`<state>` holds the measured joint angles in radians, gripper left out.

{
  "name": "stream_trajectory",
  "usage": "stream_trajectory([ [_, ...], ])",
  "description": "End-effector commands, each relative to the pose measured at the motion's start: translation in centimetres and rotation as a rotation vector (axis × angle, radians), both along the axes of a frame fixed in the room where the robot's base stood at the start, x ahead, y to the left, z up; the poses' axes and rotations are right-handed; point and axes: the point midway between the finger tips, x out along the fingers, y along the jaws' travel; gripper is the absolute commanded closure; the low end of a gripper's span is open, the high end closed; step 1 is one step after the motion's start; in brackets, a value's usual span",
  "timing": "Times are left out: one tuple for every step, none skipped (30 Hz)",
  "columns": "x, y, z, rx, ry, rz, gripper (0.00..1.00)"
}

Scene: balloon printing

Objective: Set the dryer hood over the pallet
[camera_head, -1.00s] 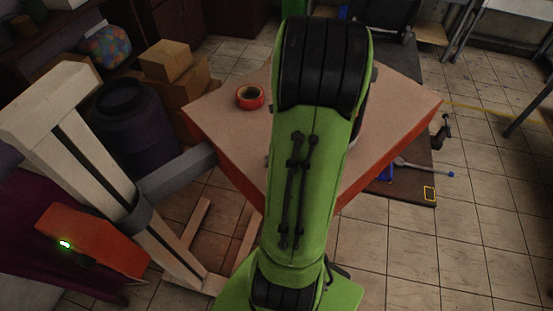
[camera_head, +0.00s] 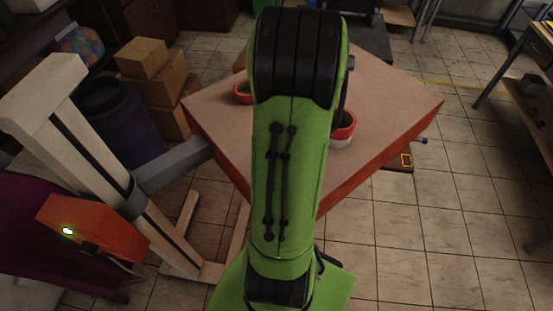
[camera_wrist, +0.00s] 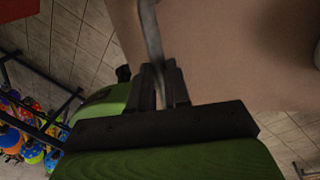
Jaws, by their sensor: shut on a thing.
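The dryer hood (camera_head: 400,100) appears to be the wide slab with a tan top and orange-red sides, joined by a grey arm (camera_head: 175,165) to an upright stand (camera_head: 95,150). In the wrist view, my gripper (camera_wrist: 161,68) is shut on a grey metal bar (camera_wrist: 151,25) beside the tan top, apparently the hood's handle. My green arm covers the middle of the hood in the head view, hiding the gripper there. I cannot make out the pallet; a dark board (camera_head: 370,40) shows past the hood's far side, partly hidden by it.
An orange box (camera_head: 90,225) with a lit lamp is on the stand. Two red-rimmed round things (camera_head: 342,130) show within the hood's outline. Cartons (camera_head: 150,75) and a dark barrel (camera_head: 112,110) are at left. A bench (camera_head: 535,90) stands at right. Tiled floor is open at lower right.

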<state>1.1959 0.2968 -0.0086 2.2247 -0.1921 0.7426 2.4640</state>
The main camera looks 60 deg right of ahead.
Motion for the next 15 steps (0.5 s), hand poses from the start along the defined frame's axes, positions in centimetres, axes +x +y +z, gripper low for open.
stream_trajectory([
  [-0.24, 0.38, -0.05, 0.014, 0.008, -0.005, 1.00],
  [-0.25, 0.40, -0.06, 0.015, 0.009, -0.005, 1.00],
  [-0.27, 0.41, -0.07, 0.016, 0.010, -0.005, 1.00],
  [-0.27, 0.42, -0.08, 0.016, 0.010, -0.005, 1.00],
  [-0.27, 0.42, -0.09, 0.016, 0.010, -0.005, 0.79],
  [-0.27, 0.41, -0.09, 0.016, 0.010, -0.005, 0.73],
  [-0.26, 0.40, -0.09, 0.015, 0.009, -0.004, 0.68],
  [-0.25, 0.37, -0.10, 0.015, 0.009, -0.004, 0.63],
  [-0.23, 0.35, -0.10, 0.013, 0.008, -0.005, 0.58],
  [-0.22, 0.34, -0.09, 0.013, 0.007, -0.004, 0.58],
  [-0.22, 0.32, -0.09, 0.012, 0.008, -0.004, 0.58],
  [-0.20, 0.31, -0.09, 0.012, 0.008, -0.004, 0.58],
  [-0.20, 0.29, -0.10, 0.012, 0.007, -0.003, 0.58],
  [-0.19, 0.28, -0.10, 0.011, 0.007, -0.003, 0.58],
  [-0.18, 0.28, -0.10, 0.011, 0.007, -0.003, 0.58],
])
